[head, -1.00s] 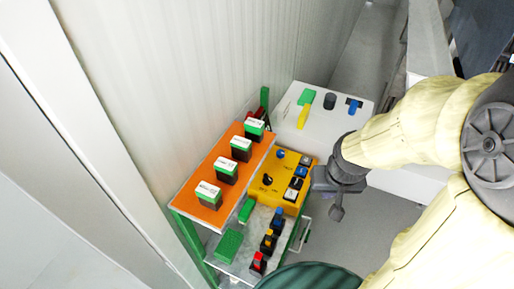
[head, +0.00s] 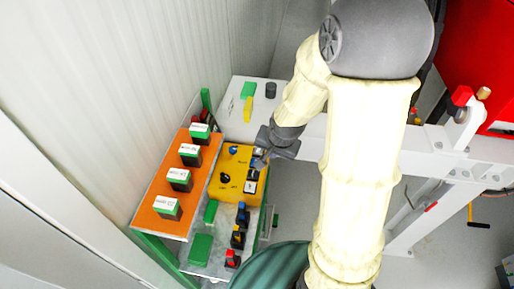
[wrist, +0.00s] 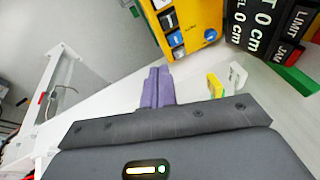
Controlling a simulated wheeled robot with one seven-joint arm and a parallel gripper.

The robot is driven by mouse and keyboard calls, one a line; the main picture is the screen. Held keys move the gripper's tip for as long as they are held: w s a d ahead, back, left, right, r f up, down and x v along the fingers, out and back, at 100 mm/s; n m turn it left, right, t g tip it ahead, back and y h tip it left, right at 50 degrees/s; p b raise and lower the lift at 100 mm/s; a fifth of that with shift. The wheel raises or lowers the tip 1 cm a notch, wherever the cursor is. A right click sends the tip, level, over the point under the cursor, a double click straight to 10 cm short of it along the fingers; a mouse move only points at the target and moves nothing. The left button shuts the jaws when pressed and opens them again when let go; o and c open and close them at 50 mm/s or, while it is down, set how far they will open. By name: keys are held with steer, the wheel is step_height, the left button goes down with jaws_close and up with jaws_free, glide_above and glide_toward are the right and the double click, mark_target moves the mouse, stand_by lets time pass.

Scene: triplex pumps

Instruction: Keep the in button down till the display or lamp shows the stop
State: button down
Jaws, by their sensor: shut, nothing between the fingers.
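The yellow control box (head: 232,178) stands on the cart, with a column of small buttons along its right side. They also show on the box in the wrist view (wrist: 200,12), including a blue button (wrist: 175,38) and a white one (wrist: 178,53); I cannot read which is the in button. My gripper (head: 262,158) is at the box's upper right corner. Its purple fingers (wrist: 157,72) are shut and empty, just off the button column in the wrist view; I see no contact. Black displays (wrist: 262,22) there read "0 cm", and others (wrist: 290,45) carry "LIMIT" and "JAM".
An orange panel (head: 160,190) with several green-and-black display blocks is left of the box. Below it, a grey panel (head: 222,262) bears coloured switches. A white surface (head: 235,115) with a green block and yellow piece is behind. A wall is at the left.

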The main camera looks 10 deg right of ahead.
steer(key=w+f+m+t+y+p, duration=0.1)
steer(key=w+f+m+t+p, duration=0.15)
steer(key=w+m, duration=0.5)
steer(key=m+t+y+p, duration=0.2)
steer(key=m, duration=0.7)
glide_above(257, 149)
steer(key=s, duration=0.2)
step_height(257, 149, down, 4)
steer(key=shift+w+d, duration=0.1)
steer(key=shift+d, duration=0.3)
step_height(257, 149, down, 9)
steer(key=b, duration=0.6)
steer(key=shift+r, duration=0.15)
steer(key=shift+f+b, duration=0.35)
steer(key=shift+f, duration=0.05)
steer(key=shift+f+b, duration=0.35)
steer(key=shift+f, duration=0.2)
stand_by(3.0)
